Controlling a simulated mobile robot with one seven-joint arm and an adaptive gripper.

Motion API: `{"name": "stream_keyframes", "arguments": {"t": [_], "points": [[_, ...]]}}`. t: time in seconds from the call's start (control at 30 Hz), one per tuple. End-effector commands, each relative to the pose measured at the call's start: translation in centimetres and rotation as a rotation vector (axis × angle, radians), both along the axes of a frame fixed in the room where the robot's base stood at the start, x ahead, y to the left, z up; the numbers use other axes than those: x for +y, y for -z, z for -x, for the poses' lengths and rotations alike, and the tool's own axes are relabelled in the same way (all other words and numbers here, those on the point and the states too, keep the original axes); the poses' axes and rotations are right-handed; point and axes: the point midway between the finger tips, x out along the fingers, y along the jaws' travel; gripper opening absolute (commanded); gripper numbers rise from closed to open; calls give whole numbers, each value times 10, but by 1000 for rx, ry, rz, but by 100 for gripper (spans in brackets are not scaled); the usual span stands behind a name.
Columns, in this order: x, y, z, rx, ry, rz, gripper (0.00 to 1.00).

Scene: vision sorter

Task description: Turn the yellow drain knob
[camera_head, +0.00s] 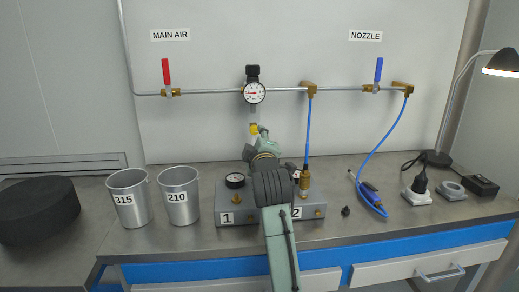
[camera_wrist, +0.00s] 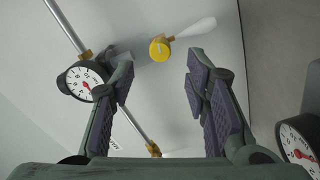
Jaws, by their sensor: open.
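The yellow drain knob (camera_wrist: 160,48) shows in the wrist view as a round yellow cap at upper middle, with a pale translucent piece beside it. In the head view it is a small yellow spot (camera_head: 254,129) under the gauge on the wall pipe. My gripper (camera_wrist: 160,78) is open and empty. In the wrist view the knob appears between and beyond its two dark-padded fingertips, with no contact visible. In the head view my gripper (camera_head: 262,137) is just below the knob, and my arm hides part of the area beneath.
A pressure gauge (camera_head: 254,93) sits above the knob on the wall pipe. A red valve handle (camera_head: 166,72) is left and a blue one (camera_head: 379,70) right. Numbered base 1 (camera_head: 226,218), two metal cups (camera_head: 180,197) (camera_head: 129,198) and a blue hose (camera_head: 384,140) are nearby.

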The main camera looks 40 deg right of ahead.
Motion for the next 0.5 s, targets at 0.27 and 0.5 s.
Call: {"name": "stream_keyframes", "arguments": {"t": [0.27, 0.5], "points": [[28, 1, 45, 1, 0, 0, 43], [36, 1, 57, 2, -1, -1, 43]]}}
